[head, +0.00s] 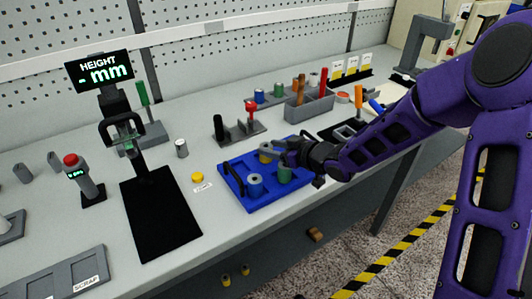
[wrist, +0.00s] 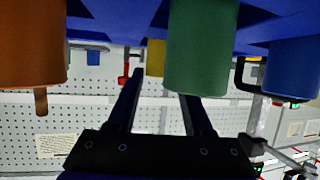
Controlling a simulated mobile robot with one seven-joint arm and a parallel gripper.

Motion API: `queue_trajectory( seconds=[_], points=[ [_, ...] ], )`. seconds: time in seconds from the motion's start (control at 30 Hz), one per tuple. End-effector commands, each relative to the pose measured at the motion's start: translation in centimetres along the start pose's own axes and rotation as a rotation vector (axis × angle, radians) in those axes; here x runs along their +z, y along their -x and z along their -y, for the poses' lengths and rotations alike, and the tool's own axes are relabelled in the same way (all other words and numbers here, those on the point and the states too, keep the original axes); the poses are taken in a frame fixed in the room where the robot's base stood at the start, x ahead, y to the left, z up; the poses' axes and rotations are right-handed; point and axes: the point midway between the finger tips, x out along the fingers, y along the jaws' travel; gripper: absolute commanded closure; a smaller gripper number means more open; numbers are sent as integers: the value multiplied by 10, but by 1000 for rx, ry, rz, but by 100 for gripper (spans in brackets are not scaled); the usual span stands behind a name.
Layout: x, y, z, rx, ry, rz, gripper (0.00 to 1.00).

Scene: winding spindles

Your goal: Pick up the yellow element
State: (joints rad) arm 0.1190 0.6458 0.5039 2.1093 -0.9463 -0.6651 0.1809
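The yellow element (head: 265,153) stands upright near the back of the blue tray (head: 232,187). My gripper (head: 279,150) is low over the tray's back right, with its fingers pointing at the yellow element. In the wrist view the picture is upside down. There my gripper (wrist: 160,88) is open, with nothing clearly held between its two dark fingers. The yellow element (wrist: 155,58) shows beyond the fingertips, partly hidden by the green element (wrist: 200,55). I cannot tell whether the fingers touch the yellow one.
A green element (head: 285,175) and a blue element (head: 255,185) stand in the tray's front part. An orange element (wrist: 30,45) shows at the wrist view's left. A yellow button (head: 197,177) sits left of the tray. A grey bin (head: 312,106) with tools stands behind.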

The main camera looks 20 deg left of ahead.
Motion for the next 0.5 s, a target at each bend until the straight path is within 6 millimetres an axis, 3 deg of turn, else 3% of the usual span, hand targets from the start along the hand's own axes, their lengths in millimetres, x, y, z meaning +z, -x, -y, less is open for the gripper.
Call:
queue_trajectory(
  seconds=[0.03, 0.27, 0.5],
  points=[
    [0, 0, 0, 0, 0, 0, 60],
    [0, 0, 0, 0, 0, 0, 100],
    [0, 0, 0, 0, 0, 0, 100]
  ],
)
